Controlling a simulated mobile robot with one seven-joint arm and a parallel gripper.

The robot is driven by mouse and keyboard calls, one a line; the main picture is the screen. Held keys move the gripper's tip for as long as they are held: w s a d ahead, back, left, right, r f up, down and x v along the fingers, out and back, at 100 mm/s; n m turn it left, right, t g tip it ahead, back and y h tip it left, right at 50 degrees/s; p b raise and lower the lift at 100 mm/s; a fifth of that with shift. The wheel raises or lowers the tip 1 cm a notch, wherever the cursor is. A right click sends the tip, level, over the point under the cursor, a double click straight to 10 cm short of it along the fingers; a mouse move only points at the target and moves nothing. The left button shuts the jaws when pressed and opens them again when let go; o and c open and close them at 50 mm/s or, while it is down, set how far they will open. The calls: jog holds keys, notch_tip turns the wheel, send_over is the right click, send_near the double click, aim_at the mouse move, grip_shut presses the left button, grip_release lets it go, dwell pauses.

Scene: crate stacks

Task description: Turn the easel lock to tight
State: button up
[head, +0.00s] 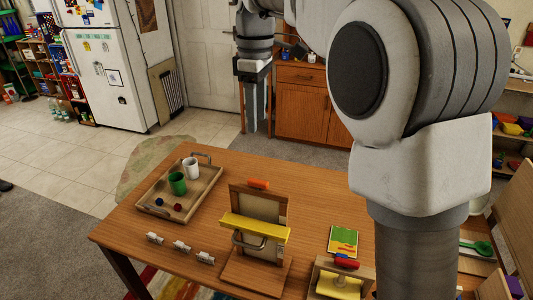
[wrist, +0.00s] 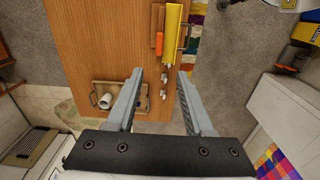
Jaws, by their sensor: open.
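The easel (head: 236,198) stands on the wooden table with a wooden frame, a yellow ledge (head: 255,228) and a grey handle on its front. An orange bar (head: 258,184), which looks like its lock, sits on the top edge. The bar also shows in the wrist view (wrist: 159,43), beside the yellow ledge. I cannot read whether it is loose or tight.
A wooden tray (head: 203,198) with a green cup (head: 177,183), a white mug (head: 192,168) and small balls lies left of the easel. Several small white pieces (head: 181,246) lie in front of the tray. A wooden box with a red knob (head: 346,262) stands right; my arm hides part of the table.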

aim_at(258, 180)
notch_tip(258, 180, down, 18)
jog(key=shift+w+r+b, duration=0.1)
jog(key=shift+r+b, duration=0.15)
jog(key=shift+b, duration=0.45)
grip_shut()
